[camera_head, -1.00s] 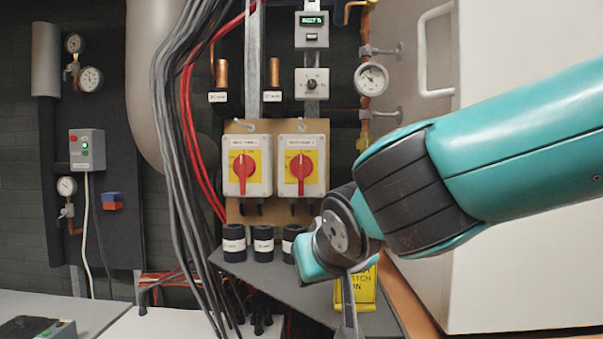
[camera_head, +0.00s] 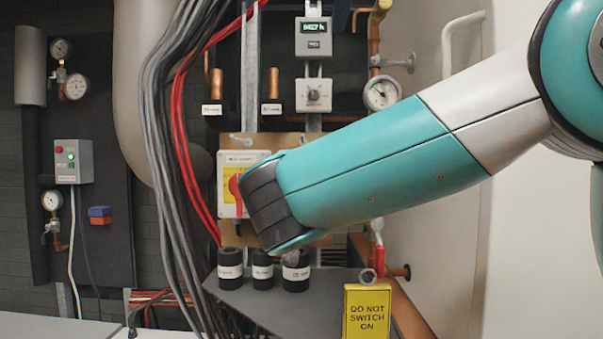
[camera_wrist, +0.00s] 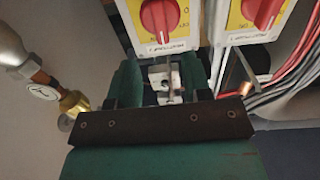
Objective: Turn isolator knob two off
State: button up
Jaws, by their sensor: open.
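Two isolators with red knobs on yellow plates hang on a brown board. In the head view the left isolator (camera_head: 228,207) is partly covered, and my arm hides the right one, isolator two. In the wrist view, which looks turned over, isolator two's red knob (camera_wrist: 159,17) is at top centre and the other red knob (camera_wrist: 262,12) at top right. Isolator two's lower edge and label lie just beyond my gripper (camera_wrist: 165,78). The gripper is open, below isolator two's knob in that picture and apart from it.
A yellow "DO NOT SWITCH ON" sign (camera_head: 367,312) stands at the shelf's right. Several black capped cylinders (camera_head: 262,272) stand below the board. Black and red cables (camera_head: 178,140) hang to the left. A gauge (camera_head: 381,92) and pipework are at right.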

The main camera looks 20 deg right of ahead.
jog(key=p+x, duration=0.3)
jog(key=x, duration=0.4)
jog(key=shift+w, duration=0.3)
jog(key=shift+f, duration=0.1)
grip_shut()
